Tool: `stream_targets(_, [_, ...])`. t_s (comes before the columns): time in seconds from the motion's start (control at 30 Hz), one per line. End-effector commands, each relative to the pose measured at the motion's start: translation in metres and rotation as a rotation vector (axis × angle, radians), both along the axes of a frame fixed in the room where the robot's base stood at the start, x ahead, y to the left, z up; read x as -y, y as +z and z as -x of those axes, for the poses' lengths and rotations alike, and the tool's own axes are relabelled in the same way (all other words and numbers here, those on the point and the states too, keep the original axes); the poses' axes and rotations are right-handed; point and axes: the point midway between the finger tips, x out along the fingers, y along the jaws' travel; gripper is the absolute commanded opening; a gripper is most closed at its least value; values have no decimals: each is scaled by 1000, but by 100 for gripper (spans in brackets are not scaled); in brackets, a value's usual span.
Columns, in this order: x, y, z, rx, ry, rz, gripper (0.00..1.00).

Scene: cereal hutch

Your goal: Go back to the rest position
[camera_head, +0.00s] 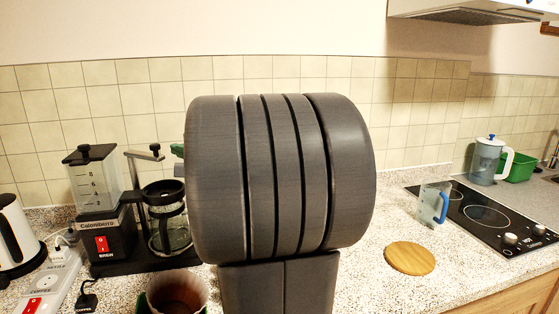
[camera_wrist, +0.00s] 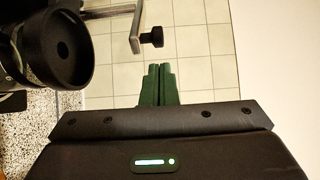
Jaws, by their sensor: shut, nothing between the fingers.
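My gripper (camera_wrist: 159,70) shows in the wrist view as two dark green fingers side by side, shut with nothing between them. It points at the tiled wall. A metal bracket with a black knob (camera_wrist: 151,38) is just beyond the fingertips in the picture, and I cannot tell how far apart they are. In the head view my large dark grey arm link (camera_head: 280,180) fills the middle and hides most of the gripper; only a bit of green shows at its left edge.
A coffee maker (camera_head: 104,235) with a glass carafe (camera_head: 170,232) stands left of my arm, beside a white kettle (camera_head: 15,235). A brown-lined cup (camera_head: 178,294) is in front. To the right are a wooden disc (camera_head: 409,258), a clear jug (camera_head: 431,204), a hob (camera_head: 490,216) and a lidded pitcher (camera_head: 486,160).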

Motion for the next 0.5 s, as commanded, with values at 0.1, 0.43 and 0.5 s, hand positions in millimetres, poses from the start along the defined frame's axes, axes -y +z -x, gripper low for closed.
stream_targets(0.1, [21,-2,14,1,-5,1,0])
stream_targets(0.43, [67,-2,47,0,-5,1,0])
stream_targets(0.5, [61,0,44,-4,2,0,0])
